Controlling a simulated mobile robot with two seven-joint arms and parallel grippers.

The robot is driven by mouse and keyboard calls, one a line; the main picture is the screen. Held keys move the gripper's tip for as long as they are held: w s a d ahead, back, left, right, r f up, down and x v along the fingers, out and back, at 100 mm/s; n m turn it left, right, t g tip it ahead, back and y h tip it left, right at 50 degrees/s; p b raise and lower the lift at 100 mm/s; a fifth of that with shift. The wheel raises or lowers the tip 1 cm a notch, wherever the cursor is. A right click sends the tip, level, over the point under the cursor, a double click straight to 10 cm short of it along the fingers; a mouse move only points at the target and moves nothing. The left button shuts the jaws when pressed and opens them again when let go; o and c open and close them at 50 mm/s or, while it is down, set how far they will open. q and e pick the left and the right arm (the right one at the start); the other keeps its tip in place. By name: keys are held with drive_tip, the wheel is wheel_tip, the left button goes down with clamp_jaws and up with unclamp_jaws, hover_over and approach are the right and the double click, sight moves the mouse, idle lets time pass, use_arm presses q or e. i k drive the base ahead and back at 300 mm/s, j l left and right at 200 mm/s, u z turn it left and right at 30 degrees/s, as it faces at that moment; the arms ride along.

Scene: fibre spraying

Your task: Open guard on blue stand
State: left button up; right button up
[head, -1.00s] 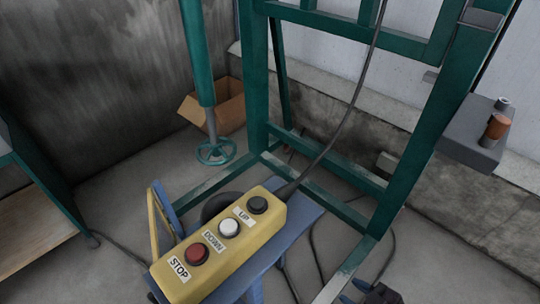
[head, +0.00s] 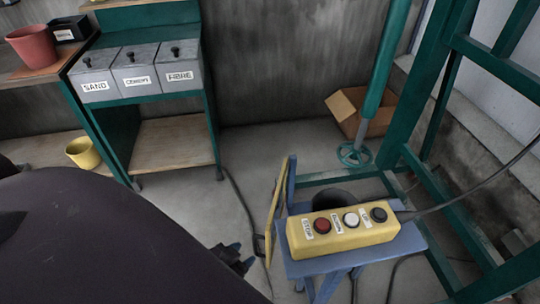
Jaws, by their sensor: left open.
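The blue stand (head: 296,267) is at lower right in the head view. A yellow control box (head: 378,237) lies on its top, with red, white and black buttons showing uncovered. A thin yellow guard (head: 274,207) stands upright along the stand's left edge, seen nearly edge-on, beside a blue upright (head: 291,185). My left gripper (head: 245,258) is just left of the stand and the guard's lower end. It is dark, open and apart from the guard as far as I can see. My right gripper is out of view.
Grey bins labelled SAND, CEMENT and FIBRE (head: 180,75) sit on a green rack at upper left. A yellow pot (head: 83,152) and a red pot (head: 33,47) are at far left. A cardboard box (head: 348,108) and green frame (head: 447,120) are behind the stand.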

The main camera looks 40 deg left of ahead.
sight(269, 250)
drive_tip(key=j+z, duration=0.25)
drive_tip(key=j, duration=0.15)
drive_tip(key=k+j+z, duration=0.2)
drive_tip(key=j, duration=0.2)
drive_tip(key=k+j+z, duration=0.1)
drive_tip(key=j, duration=0.3)
drive_tip(key=k+j+z, duration=0.1)
drive_tip(key=j, duration=0.35)
drive_tip(key=k+j+z, duration=0.1)
drive_tip(key=j, duration=0.3)
drive_tip(key=k+j+z, duration=0.1)
drive_tip(key=j, duration=0.25)
drive_tip(key=k+j, duration=0.2)
drive_tip(key=j, duration=0.2)
drive_tip(key=k+j, duration=0.2)
drive_tip(key=j, duration=0.2)
drive_tip(key=k+j, duration=0.15)
drive_tip(key=j, duration=0.25)
drive_tip(key=k+j, duration=0.2)
drive_tip(key=j, duration=0.2)
drive_tip(key=k+j, duration=0.1)
drive_tip(key=j, duration=0.7)
drive_tip(key=i+j, duration=0.15)
drive_tip(key=i+z, duration=0.05)
